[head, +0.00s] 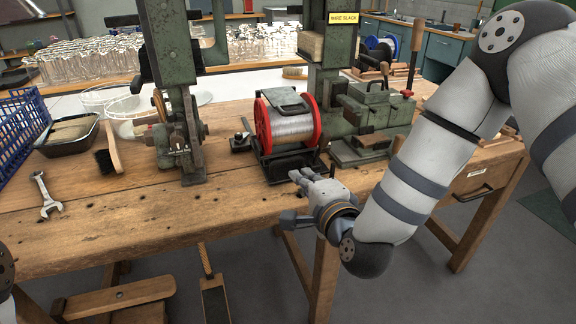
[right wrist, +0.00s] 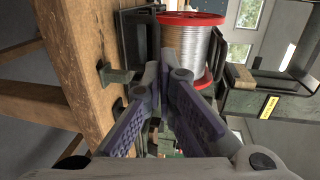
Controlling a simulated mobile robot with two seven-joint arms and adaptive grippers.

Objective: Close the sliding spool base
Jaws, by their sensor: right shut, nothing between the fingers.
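The spool base is a black frame (head: 268,176) at the front of the machine on the wooden bench, in the head view. It carries a spool of silvery wire with red flanges (head: 263,126). In the right wrist view the spool (right wrist: 192,42) stands just beyond my fingertips, with a black frame part (right wrist: 139,42) to its left. My right gripper (head: 302,176) is shut and empty, in front of the base near the bench's front edge. Whether it touches the base I cannot tell. My left gripper is out of view.
Green machine columns (head: 325,90) flank the spool, and a green vise-like block (head: 365,115) stands to its right. A wrench (head: 45,196), a brush (head: 108,158) and a black tray (head: 67,134) lie on the left. The bench front between wrench and spool is mostly clear.

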